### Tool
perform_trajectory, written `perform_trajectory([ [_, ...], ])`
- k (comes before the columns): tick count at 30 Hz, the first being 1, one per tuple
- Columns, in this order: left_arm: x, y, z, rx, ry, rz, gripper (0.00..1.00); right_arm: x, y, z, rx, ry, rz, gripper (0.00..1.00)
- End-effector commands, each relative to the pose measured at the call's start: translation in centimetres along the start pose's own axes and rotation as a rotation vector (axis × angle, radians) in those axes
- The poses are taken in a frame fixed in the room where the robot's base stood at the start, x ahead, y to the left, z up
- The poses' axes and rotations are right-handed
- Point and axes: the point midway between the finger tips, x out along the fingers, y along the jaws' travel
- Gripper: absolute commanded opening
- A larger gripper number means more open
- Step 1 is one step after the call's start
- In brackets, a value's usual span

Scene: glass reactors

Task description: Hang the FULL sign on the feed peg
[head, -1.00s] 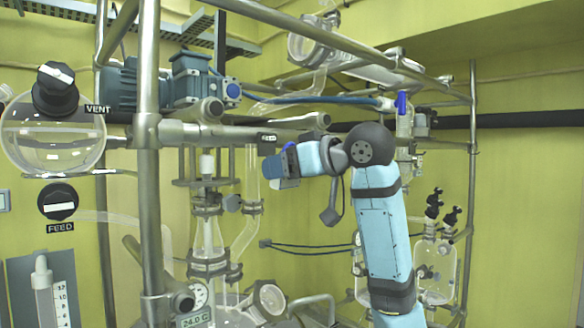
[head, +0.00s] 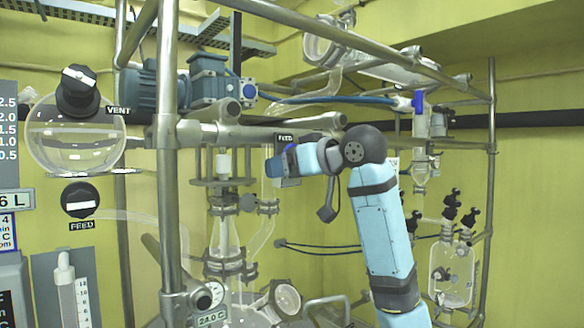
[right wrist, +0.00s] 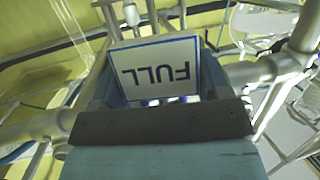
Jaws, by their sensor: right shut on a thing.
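My right gripper (head: 274,167) is shut on the FULL sign and holds it up in front of the glassware. In the right wrist view the white FULL sign (right wrist: 160,72) with a blue border sits between the fingers of the gripper (right wrist: 160,92), its lettering upside down. In the head view I cannot make out the sign's face. A small black FEED label (head: 285,137) is on the horizontal pipe just above the gripper. The feed peg itself is too small or hidden to make out. My left gripper is in neither view.
A horizontal steel pipe (head: 225,133) runs just above the gripper. A vertical post (head: 168,200) stands to its left. A glass column (head: 222,235) stands below left. A second FEED label (head: 82,225) is under a black knob (head: 80,200) at the left.

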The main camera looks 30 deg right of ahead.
Motion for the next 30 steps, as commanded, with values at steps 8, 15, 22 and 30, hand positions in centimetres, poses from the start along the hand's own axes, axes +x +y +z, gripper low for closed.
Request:
perform_trajectory([
  [8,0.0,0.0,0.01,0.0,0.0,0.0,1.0,0.4,0.13,-0.02,0.001,-0.002,0.001,0.46],
  [15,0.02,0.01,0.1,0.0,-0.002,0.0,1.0,0.43,0.14,-0.01,0.002,-0.002,0.001,0.46],
  [22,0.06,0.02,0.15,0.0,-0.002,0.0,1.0,0.57,0.16,0.14,0.002,-0.003,0.001,0.46],
  [30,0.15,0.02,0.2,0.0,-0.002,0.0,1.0,0.94,0.16,0.57,0.002,-0.007,0.0,0.46],
])
